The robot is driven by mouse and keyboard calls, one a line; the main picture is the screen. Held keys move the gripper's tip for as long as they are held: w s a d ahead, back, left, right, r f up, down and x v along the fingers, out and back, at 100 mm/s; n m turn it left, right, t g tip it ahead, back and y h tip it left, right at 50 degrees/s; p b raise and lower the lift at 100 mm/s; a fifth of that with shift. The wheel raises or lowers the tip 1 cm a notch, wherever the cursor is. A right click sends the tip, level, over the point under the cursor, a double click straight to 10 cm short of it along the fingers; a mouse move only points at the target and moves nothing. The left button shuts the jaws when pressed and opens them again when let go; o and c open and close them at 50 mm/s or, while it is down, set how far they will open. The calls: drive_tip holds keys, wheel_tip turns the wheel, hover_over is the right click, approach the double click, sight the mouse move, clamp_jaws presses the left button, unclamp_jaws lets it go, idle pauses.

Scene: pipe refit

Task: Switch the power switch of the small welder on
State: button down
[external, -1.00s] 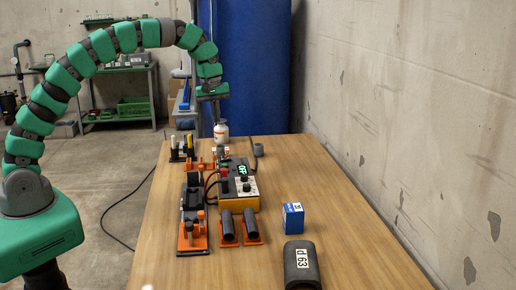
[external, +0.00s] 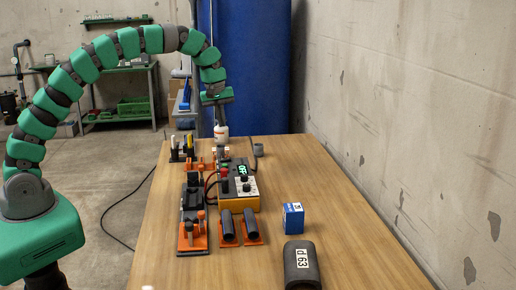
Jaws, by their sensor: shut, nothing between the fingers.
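The small welder (external: 245,204) is a yellow and dark box on the wooden table, with cables at its left side. Its dark top panel carries a lit green display (external: 242,170) that seems to read OFF, and a pale plate with knobs. The power switch is too small to tell apart from the other controls. My gripper (external: 220,117) points down beyond the welder, over the far part of the table, near a white bottle (external: 221,132). It is shut and empty, apart from the welder. Its fingertips are small and hard to make out.
Orange clamp fixtures (external: 193,246) and dark pipe pieces on orange stands (external: 250,228) stand before the welder. A blue box (external: 293,218) and a large dark pipe (external: 302,266) lie to the right. The table's right side (external: 330,205) is mostly free.

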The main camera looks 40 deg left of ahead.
sight(228, 158)
drive_tip(key=f, duration=0.8)
drive_tip(key=w+d+f, duration=0.1)
drive_tip(key=f, duration=0.3)
drive_tip(key=shift+w+d+b, duration=0.1)
drive_tip(key=shift+b, duration=0.3)
drive_tip(key=shift+f, duration=0.15)
drive_tip(key=shift+s+a, duration=0.5)
drive_tip(key=shift+a, duration=0.05)
drive_tip(key=shift+r, duration=0.25)
wheel_tip(228, 158, up, 13)
drive_tip(key=s+a+p, duration=0.1)
drive_tip(key=p, duration=0.1)
drive_tip(key=shift+s+a+r, duration=0.15)
drive_tip(key=shift+r, duration=0.05)
idle(0.4)
